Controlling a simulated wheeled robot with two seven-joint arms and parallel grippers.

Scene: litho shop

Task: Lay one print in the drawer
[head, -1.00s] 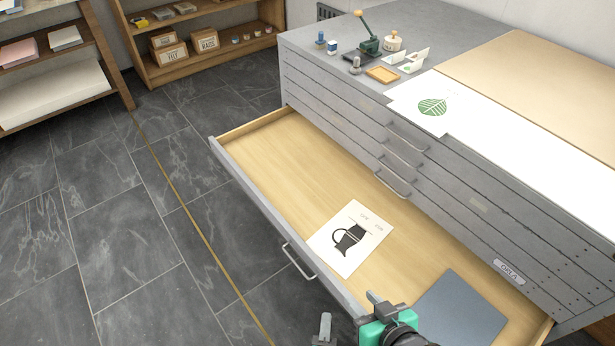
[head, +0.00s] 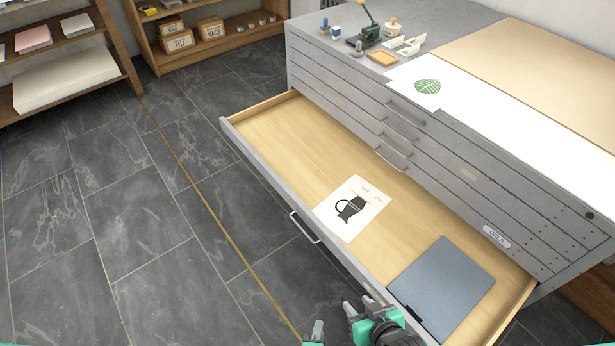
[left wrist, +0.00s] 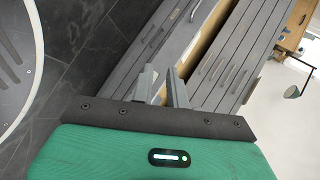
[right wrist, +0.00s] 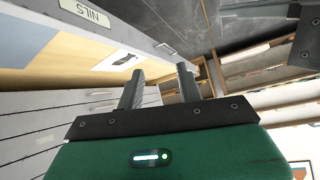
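A wide drawer (head: 285,132) of the grey flat-file cabinet stands open with a pale wood bottom. A print with a dark jug (head: 352,208) lies flat in it near the middle. A blue-grey sheet or folder (head: 443,283) lies at its right end. A print with a green leaf (head: 427,88) lies on the cabinet top, slightly over the front edge. My left gripper (left wrist: 162,72) is open and empty; it shows at the bottom of the head view (head: 315,332). My right gripper (right wrist: 158,72) is open and empty, by the drawer's front wall in the head view (head: 357,306).
Stamps, a green-handled press (head: 366,32) and a small wooden tray (head: 382,58) stand on the cabinet top, beside a large tan board (head: 510,55). Shelves with boxes (head: 178,40) stand at the back left. The tiled floor (head: 150,240) left of the drawer is clear.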

